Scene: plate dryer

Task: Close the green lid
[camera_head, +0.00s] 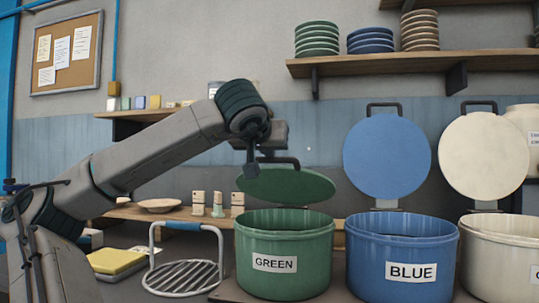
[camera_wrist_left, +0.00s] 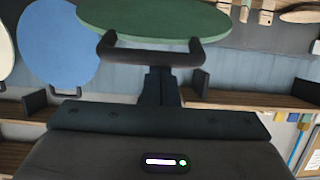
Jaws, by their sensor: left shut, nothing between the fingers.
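The green lid (camera_head: 300,186) is tilted partway over the green bin (camera_head: 285,260) labelled GREEN, with a gap between lid and rim. Its dark handle (camera_head: 285,160) is on the upper side. My left gripper (camera_head: 250,170) is shut and empty, at the left edge of the lid beside the handle. In the left wrist view, the lid (camera_wrist_left: 155,18) and its handle (camera_wrist_left: 150,47) lie just beyond my shut fingertips (camera_wrist_left: 158,72). I cannot tell whether they touch. The right gripper is not in view.
A blue bin (camera_head: 402,255) and a cream bin (camera_head: 490,255) stand to the right, their blue lid (camera_head: 387,156) and cream lid (camera_head: 484,155) upright. A wire rack (camera_head: 185,276) and sponges (camera_head: 116,261) lie to the left. A shelf (camera_head: 430,62) with plates hangs above.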

